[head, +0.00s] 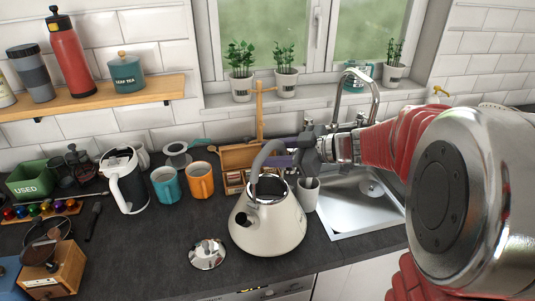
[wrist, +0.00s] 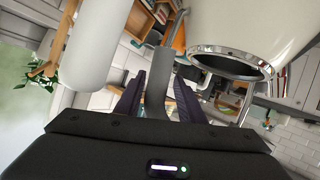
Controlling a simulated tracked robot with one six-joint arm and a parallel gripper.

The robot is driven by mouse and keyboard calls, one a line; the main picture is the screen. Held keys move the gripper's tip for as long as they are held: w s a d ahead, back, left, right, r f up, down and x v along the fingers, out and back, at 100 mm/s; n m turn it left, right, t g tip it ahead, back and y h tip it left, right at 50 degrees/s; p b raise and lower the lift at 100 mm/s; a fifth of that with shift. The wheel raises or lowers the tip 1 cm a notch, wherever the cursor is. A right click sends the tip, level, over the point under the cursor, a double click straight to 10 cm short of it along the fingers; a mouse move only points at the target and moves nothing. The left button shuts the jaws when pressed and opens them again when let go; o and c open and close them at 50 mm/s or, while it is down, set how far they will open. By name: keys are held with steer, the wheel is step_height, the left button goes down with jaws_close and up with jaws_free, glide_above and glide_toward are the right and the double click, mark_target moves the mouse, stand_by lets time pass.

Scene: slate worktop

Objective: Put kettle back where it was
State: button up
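The cream kettle (head: 268,226) is upright over the dark worktop, left of the sink, with its top open and its grey handle arching above. I cannot tell whether its base touches the worktop. Its silver lid (head: 207,253) lies apart on the worktop at the front left. My gripper (head: 297,152) is at the kettle's handle, coming from the right. In the wrist view the grey handle runs between the two dark fingers of my gripper (wrist: 157,103), which look closed on it. The kettle's body and chrome rim (wrist: 235,65) fill the upper right there.
A white cup (head: 308,194) stands close right of the kettle, by the sink (head: 350,207). Orange (head: 201,181) and teal (head: 165,186) mugs and a white electric kettle (head: 127,185) stand to the left. Bare worktop (head: 145,245) lies left of the lid.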

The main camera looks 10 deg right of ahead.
steer(key=v, duration=1.2)
stand_by(0.5)
steer(key=w+d+r+m+t+h, duration=0.4)
steer(key=w+r+m+t+h, duration=0.25)
steer(key=r+h, duration=0.4)
steer(key=s+a+f+m+g, duration=0.3)
steer(key=s+a+f+g, duration=0.2)
steer(key=s+f, duration=0.4)
steer(key=s+a+f+m+g, duration=0.3)
steer(key=s+a+f, duration=0.4)
steer(key=s, duration=0.8)
step_height(320, 180, down, 2)
steer(key=shift+s+f+g, duration=0.2)
steer(key=shift+s+g, duration=0.05)
steer(key=shift+g, duration=0.6)
